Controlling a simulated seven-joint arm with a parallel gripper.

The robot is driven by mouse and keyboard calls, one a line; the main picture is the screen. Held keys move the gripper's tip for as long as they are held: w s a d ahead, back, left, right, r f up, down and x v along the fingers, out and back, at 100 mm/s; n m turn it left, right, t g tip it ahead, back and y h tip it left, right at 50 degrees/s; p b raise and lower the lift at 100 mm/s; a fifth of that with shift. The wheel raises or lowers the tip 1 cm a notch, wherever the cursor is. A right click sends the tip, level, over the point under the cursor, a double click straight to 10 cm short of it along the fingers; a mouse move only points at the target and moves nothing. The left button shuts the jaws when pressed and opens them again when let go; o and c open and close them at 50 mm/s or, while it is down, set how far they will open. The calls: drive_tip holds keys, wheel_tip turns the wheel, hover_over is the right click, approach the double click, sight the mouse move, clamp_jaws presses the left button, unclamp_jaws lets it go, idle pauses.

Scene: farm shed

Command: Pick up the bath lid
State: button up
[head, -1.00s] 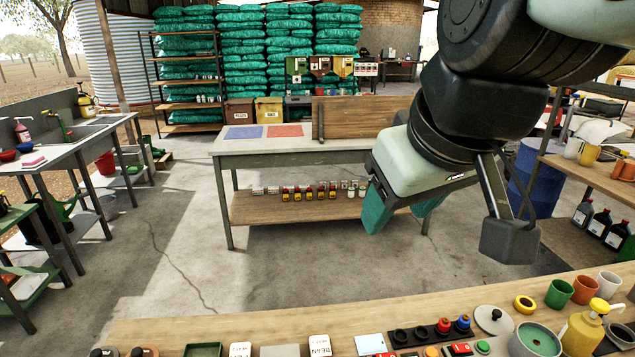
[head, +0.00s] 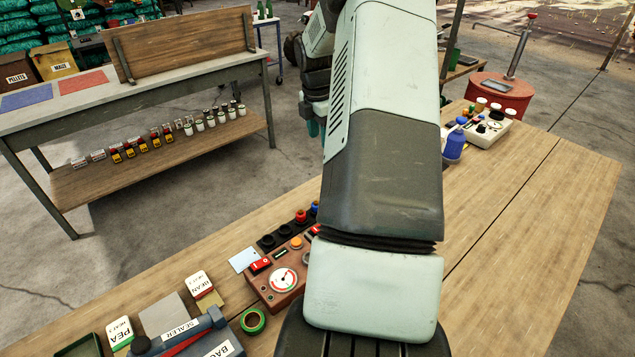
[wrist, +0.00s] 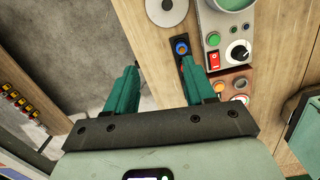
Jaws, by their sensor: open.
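The bath lid appears to be the flat grey disc (wrist: 166,10) with a small dark centre, cut by the top edge of the wrist view. It lies on the wooden bench beside the round bath (wrist: 234,3), which is also partly cut off. My gripper (wrist: 158,66) is open and empty, its two green fingers spread apart. The disc lies ahead of the fingertips in the picture, apart from them. In the head view my arm hides the lid, the bath and most of my gripper.
A blue button (wrist: 181,47) in a dark holder sits close to the right finger. A control box (wrist: 226,45) with a black knob is further right. In the head view a brown gauge box (head: 283,284) and a sealer (head: 190,340) stand on the bench. The bench's right part (head: 560,210) is clear.

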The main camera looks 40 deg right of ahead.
drive_tip(key=shift+n+y, duration=0.5)
drive_tip(key=shift+n, duration=0.2)
drive_tip(key=s+d+f, duration=0.1)
drive_tip(key=d+f, duration=0.1)
drive_tip(key=f, duration=0.2)
drive_tip(key=s+d+f, duration=0.1)
drive_tip(key=d+f, duration=0.1)
drive_tip(key=f, duration=0.3)
drive_tip(key=s+d+f, duration=0.1)
drive_tip(key=d+f, duration=0.1)
drive_tip(key=f, duration=0.2)
drive_tip(key=shift+f, duration=0.35)
drive_tip(key=f, duration=0.5)
drive_tip(key=shift+w+a+f, duration=0.1)
drive_tip(key=shift+w+f, duration=0.1)
drive_tip(key=shift+f, duration=0.2)
clamp_jaws()
